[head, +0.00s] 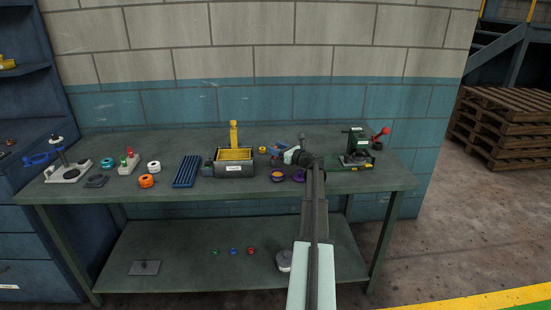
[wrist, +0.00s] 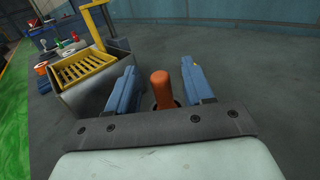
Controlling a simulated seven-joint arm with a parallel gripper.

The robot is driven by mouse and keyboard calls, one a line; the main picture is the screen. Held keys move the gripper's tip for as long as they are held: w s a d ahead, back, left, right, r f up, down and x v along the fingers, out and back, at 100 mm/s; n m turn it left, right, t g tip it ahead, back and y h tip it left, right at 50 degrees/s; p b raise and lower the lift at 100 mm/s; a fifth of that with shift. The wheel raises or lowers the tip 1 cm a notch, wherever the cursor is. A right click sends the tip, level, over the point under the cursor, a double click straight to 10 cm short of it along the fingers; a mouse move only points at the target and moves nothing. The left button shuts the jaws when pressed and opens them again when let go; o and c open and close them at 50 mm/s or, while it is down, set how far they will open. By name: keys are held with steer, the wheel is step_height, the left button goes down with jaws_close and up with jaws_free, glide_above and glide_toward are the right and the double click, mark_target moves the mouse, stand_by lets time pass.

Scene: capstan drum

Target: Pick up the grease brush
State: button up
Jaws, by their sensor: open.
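In the wrist view, an orange rounded handle (wrist: 160,88), which looks like the grease brush's, stands between the two blue fingers of my gripper (wrist: 157,82). The fingers are open, with a visible gap on each side of the handle. A dark part shows at the handle's lower end, and the rest is hidden by my gripper. In the head view my gripper (head: 277,148) is over the bench, right of the crank box with yellow slats (head: 234,170). I cannot clearly make out the brush there.
A green machine with a red knob (head: 357,148) stands right of my gripper. Purple-and-orange round pieces (head: 277,175) lie in front. A blue ribbed tray (head: 187,170), an orange ring (head: 146,181) and a white ring (head: 154,166) lie to the left on the bench (head: 350,205).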

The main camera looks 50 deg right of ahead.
steer(key=w, duration=0.2)
steer(key=shift+w, duration=0.35)
jaws_close()
